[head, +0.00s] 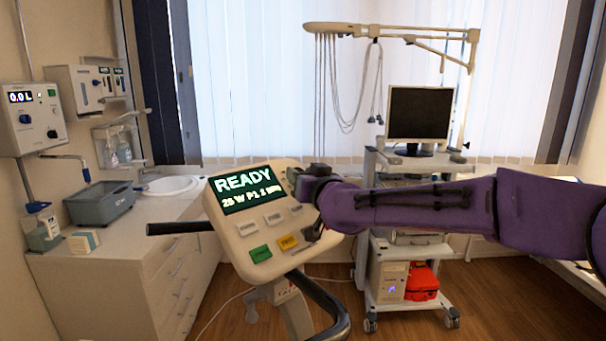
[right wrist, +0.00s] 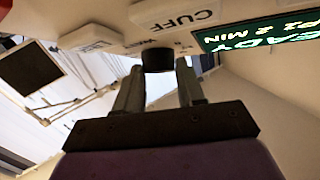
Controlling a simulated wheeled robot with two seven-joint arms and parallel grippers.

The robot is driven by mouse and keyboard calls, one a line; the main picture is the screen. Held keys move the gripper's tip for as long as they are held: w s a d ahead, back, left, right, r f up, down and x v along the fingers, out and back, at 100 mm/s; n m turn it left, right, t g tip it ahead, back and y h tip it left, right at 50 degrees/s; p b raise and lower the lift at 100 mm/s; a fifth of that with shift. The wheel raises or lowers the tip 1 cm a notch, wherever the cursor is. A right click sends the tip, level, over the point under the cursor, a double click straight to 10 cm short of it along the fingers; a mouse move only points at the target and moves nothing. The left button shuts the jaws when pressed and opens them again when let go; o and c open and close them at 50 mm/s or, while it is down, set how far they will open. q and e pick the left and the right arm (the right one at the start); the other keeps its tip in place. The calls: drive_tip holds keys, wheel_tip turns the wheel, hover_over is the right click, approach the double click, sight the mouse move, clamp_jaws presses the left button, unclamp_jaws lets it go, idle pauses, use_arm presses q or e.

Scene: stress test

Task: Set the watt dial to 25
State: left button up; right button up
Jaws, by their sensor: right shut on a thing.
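The control panel (head: 238,232) stands tilted in the middle of the head view. Its screen (head: 247,188) reads READY, with a smaller line below that appears to read 25 W. The black watt dial (right wrist: 158,58) shows in the right wrist view, with a partly hidden label beside it. My right gripper (right wrist: 159,74) is shut on the dial, one finger on each side. In the head view my right gripper (head: 306,184) is at the panel's right edge and hides the dial. My left gripper is not in view.
Several buttons lie below the screen, including a green one (head: 261,253) and a yellow one (head: 287,242). A black handlebar (head: 325,310) curves below the panel. A trolley with a monitor (head: 420,114) stands behind my right arm. A counter with a sink (head: 172,186) is at left.

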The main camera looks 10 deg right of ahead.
drive_tip(key=shift+f, duration=0.1)
drive_tip(key=o, duration=1)
drive_tip(key=shift+w+a, duration=0.1)
drive_tip(key=shift+o, duration=0.2)
drive_tip(key=shift+s+b, duration=0.3)
drive_tip(key=shift+s, duration=0.05)
drive_tip(key=s+b, duration=0.1)
drive_tip(key=s+d+b, duration=0.1)
drive_tip(key=s, duration=0.1)
drive_tip(key=shift+s+f, duration=0.2)
drive_tip(key=shift+s, duration=0.1)
drive_tip(key=s+d+p, duration=0.1)
drive_tip(key=s+p, duration=0.2)
drive_tip(key=s, duration=0.3)
drive_tip(key=shift+r, duration=0.2)
drive_tip(key=shift+a, duration=0.1)
